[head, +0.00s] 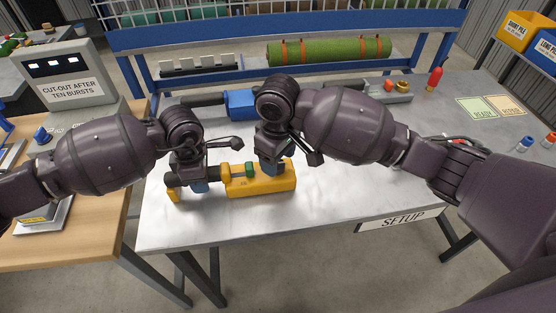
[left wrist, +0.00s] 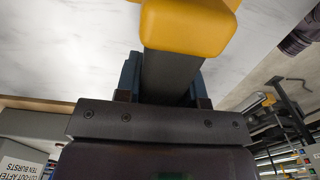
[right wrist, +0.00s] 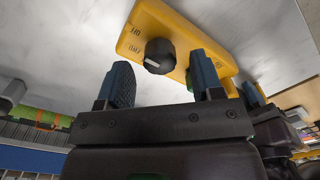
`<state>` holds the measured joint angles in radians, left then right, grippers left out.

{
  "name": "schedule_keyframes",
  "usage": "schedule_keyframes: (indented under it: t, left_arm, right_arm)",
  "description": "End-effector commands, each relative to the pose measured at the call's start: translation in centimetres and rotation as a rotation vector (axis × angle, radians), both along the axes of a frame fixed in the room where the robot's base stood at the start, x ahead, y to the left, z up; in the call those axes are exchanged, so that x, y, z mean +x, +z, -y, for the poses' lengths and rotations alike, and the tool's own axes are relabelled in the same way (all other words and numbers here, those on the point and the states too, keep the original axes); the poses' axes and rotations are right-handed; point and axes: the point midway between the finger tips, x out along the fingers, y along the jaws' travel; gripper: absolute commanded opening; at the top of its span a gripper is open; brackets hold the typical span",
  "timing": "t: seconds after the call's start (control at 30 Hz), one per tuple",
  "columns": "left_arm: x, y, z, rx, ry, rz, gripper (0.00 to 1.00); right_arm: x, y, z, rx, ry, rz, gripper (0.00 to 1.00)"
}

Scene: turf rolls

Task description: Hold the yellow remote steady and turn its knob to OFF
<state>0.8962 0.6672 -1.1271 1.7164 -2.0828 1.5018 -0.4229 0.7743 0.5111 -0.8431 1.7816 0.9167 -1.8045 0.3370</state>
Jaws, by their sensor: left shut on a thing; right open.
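The yellow remote (head: 262,184) lies above the front part of the setup table, with a dark handle at its left end. My left gripper (head: 199,186) is shut on the dark handle (left wrist: 170,75), below the yellow end piece in the left wrist view (left wrist: 188,25). My right gripper (head: 271,166) is over the remote's right part. In the right wrist view, its open blue fingers (right wrist: 162,78) point at the remote (right wrist: 185,35). The black knob (right wrist: 160,55) lies between and just beyond the fingertips. The right gripper hides the knob in the head view.
A green turf roll (head: 330,51) lies on the blue rack behind. A grey cut-out box (head: 73,78) is at left. The table's front right is clear.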

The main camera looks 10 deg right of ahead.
Motion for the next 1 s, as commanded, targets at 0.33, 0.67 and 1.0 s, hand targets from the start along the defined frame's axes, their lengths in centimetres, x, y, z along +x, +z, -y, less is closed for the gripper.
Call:
schedule_keyframes:
  t: [0.33,0.67,1.0]
  left_arm:
    - [-0.3,-0.5,-0.2,0.006,0.002,-0.009,0.00]
    - [-0.3,-0.5,-0.2,0.006,0.001,-0.009,0.00]
    - [-0.3,-0.5,-0.2,0.005,0.001,-0.009,0.00]
  right_arm:
    - [0.0,6.6,0.0,0.001,0.000,0.004,0.60]
    - [0.0,10.1,0.0,0.001,-0.001,0.002,0.60]
    - [-0.1,10.4,0.0,0.001,-0.001,0.001,0.60]
